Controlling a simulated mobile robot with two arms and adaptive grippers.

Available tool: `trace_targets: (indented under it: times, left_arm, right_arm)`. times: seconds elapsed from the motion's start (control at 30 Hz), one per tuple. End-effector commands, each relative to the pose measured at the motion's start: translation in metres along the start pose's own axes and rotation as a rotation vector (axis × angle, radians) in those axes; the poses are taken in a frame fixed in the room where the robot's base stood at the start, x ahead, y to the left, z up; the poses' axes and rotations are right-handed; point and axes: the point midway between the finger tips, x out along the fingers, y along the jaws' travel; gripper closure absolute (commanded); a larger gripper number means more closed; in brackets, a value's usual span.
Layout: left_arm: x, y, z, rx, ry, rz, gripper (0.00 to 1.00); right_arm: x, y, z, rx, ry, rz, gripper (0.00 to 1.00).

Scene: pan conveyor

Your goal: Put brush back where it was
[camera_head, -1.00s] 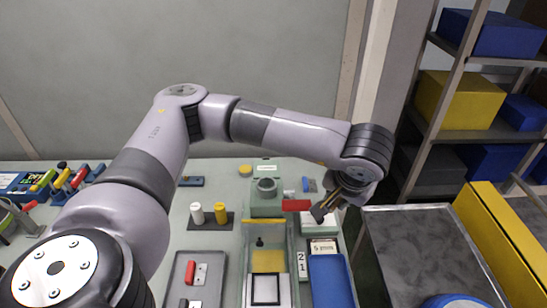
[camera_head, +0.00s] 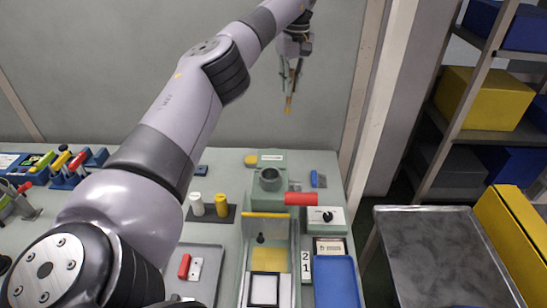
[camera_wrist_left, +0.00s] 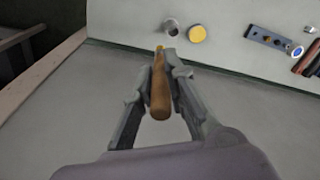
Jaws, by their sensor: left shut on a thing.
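The brush (camera_head: 288,103) hangs from my left gripper (camera_head: 291,82), with a yellow-orange end pointing down in the head view. In the left wrist view the brush's brown handle (camera_wrist_left: 161,92) lies between the two fingers of my left gripper (camera_wrist_left: 160,85), which is shut on it. The gripper is high above the back of the bench, in front of the grey wall. My right gripper is not in view.
A yellow round piece (camera_head: 251,160) lies behind the cup. A white and a yellow cylinder (camera_head: 221,205) stand on a dark plate to the left. A red block (camera_head: 300,199), a knob box (camera_head: 325,219) and a blue tray (camera_head: 336,281) are to the right. The air around the gripper is clear.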

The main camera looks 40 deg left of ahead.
Motion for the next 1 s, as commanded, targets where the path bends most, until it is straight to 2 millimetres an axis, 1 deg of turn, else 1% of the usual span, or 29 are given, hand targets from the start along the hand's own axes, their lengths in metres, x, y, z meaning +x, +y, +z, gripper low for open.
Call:
trace_targets:
  times: [0.03, 0.1, 0.2, 0.27, 0.37, 0.4, 0.47, 0.53, 0.7, 0.8, 0.9, 1.0]
  left_arm:
    - [0.003, -0.007, -0.008, -0.042, -0.014, 0.008, 1.0]
    - [0.005, -0.015, -0.018, -0.088, -0.03, 0.014, 1.0]
    - [0.01, -0.029, -0.029, -0.151, -0.051, 0.024, 1.0]
    - [0.015, -0.033, -0.032, -0.171, -0.058, 0.027, 1.0]
    - [0.034, -0.035, -0.033, -0.182, -0.062, 0.027, 1.0]
    - [0.044, -0.035, -0.032, -0.182, -0.063, 0.027, 1.0]
    - [0.059, -0.035, -0.031, -0.181, -0.063, 0.025, 1.0]
    - [0.077, -0.034, -0.03, -0.181, -0.062, 0.025, 1.0]
    - [0.12, -0.033, -0.027, -0.182, -0.062, 0.024, 1.0]
    - [0.141, -0.032, -0.026, -0.183, -0.063, 0.025, 1.0]
    - [0.157, -0.031, -0.025, -0.183, -0.063, 0.027, 1.0]
    - [0.164, -0.03, -0.025, -0.183, -0.062, 0.029, 1.0]
  right_arm:
    - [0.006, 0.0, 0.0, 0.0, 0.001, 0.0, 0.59]
    - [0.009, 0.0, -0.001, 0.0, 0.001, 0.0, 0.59]
    - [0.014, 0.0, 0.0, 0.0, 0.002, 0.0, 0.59]
    - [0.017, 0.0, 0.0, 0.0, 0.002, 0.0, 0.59]
    - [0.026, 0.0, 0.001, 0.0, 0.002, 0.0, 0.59]
    - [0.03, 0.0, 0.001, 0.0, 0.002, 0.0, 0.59]
    - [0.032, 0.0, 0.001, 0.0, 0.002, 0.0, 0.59]
    - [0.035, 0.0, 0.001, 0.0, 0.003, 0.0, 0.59]
    - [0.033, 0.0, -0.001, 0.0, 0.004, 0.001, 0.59]
    - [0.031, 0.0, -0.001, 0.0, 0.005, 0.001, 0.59]
    - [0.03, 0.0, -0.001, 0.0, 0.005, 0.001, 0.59]
    - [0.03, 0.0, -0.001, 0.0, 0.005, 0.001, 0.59]
